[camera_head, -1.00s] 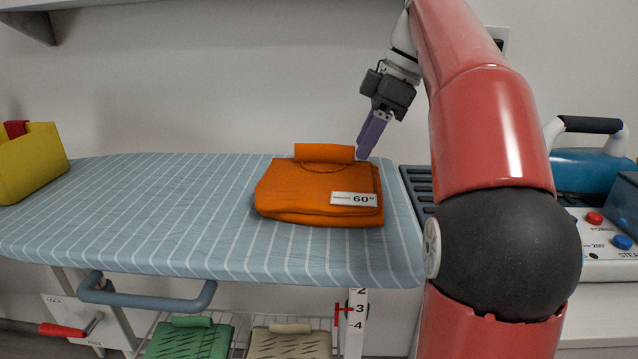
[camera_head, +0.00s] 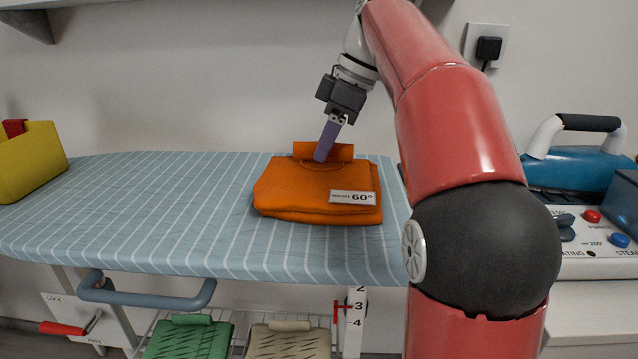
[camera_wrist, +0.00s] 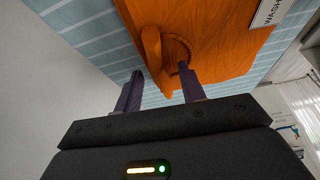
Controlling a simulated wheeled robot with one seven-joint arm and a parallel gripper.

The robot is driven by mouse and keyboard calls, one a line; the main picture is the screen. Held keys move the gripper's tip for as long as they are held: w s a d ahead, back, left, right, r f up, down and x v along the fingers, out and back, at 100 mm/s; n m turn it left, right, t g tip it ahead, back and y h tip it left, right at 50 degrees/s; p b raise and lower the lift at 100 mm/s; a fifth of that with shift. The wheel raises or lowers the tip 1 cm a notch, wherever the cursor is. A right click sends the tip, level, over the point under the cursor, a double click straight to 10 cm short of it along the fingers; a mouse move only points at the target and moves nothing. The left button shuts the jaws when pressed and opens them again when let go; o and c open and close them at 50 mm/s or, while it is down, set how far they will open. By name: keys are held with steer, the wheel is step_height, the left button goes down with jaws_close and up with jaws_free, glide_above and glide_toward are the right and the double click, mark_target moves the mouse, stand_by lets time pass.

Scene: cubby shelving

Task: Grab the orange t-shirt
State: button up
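The orange t-shirt (camera_head: 310,190) lies folded on the blue striped ironing board (camera_head: 150,215), with a white "60°" label on its front corner and a raised roll (camera_head: 343,152) at its back edge. My gripper (camera_head: 320,157) is at that back edge, pointing down, its fingertips at the roll. In the wrist view my gripper (camera_wrist: 158,82) has its two purple fingers spread apart. The roll on the orange t-shirt (camera_wrist: 215,40) shows between them, with one finger on each side. I cannot tell whether the fingers touch it.
A yellow bin (camera_head: 30,160) stands at the board's left end. A blue iron (camera_head: 575,165) and a control panel (camera_head: 600,235) are at the right. Green (camera_head: 190,340) and beige (camera_head: 290,342) folded items lie on the rack below. The board's left part is clear.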

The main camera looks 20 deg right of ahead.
steer(key=shift+f, duration=0.25)
stand_by(0.4)
jaws_close()
